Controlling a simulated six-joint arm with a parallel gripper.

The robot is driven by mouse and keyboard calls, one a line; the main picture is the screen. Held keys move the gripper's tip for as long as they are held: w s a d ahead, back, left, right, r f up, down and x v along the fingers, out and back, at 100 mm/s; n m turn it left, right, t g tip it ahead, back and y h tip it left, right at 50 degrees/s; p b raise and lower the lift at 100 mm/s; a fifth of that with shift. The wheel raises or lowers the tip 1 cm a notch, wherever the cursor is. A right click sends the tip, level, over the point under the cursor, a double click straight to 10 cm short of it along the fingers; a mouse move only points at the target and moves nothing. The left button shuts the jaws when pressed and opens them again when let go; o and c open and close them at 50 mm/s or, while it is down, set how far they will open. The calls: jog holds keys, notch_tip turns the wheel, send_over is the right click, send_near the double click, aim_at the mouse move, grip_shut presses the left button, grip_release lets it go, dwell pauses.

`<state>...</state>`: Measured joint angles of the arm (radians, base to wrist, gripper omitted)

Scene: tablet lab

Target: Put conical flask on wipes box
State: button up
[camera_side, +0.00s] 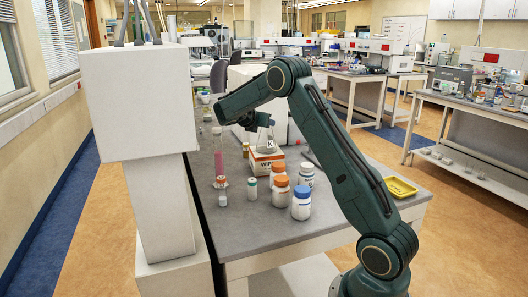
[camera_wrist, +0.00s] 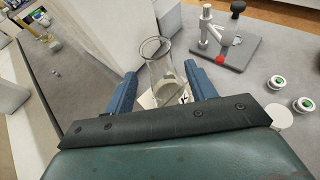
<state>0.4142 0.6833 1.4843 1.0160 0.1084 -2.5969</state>
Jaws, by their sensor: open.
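The clear conical flask (camera_side: 265,144) is upright over the top of the white and orange wipes box (camera_side: 266,162) and appears to stand on it. In the wrist view, the flask (camera_wrist: 163,72) is between the two blue fingers of my gripper (camera_wrist: 160,74), with its round mouth uppermost. The fingers are apart, one on each side of the glass. A white patch with black marks shows under and around the flask base. In the side view, my gripper (camera_side: 256,122) is at the flask's upper part and partly hidden by my arm.
Orange-capped bottles (camera_side: 279,190), a blue-capped bottle (camera_side: 301,204) and small vials (camera_side: 251,193) stand in front of the box. A tall pink-filled cylinder (camera_side: 219,160) is at left. A yellow tray (camera_side: 400,187) lies at right. A microscope-like stand (camera_wrist: 222,40) shows in the wrist view.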

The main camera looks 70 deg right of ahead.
jog(key=v, duration=0.7)
jog(key=shift+a, duration=0.3)
jog(key=shift+r, duration=0.1)
jog(key=s+a+r+m+t+y, duration=0.2)
jog(key=s+a+m, duration=0.15)
jog(key=a, duration=0.35)
jog(key=s+a+r+m+t+y, duration=0.1)
jog(key=s+a+m+t+y, duration=0.1)
jog(key=a+m+y, duration=0.3)
jog(key=s+a+r+m+t, duration=0.1)
jog(key=s+a+r+m, duration=0.15)
jog(key=a, duration=0.55)
jog(key=s+a+f+m+y, duration=0.2)
jog(key=s+a+m+y, duration=0.1)
jog(key=s+a, duration=0.5)
jog(key=s+a+f+m+y, duration=0.3)
jog(key=s+a+m, duration=0.1)
jog(key=s+a, duration=0.4)
jog(key=shift+s+a+f+t, duration=0.2)
jog(key=shift+s+a+t, duration=0.1)
jog(key=shift+s, duration=0.9)
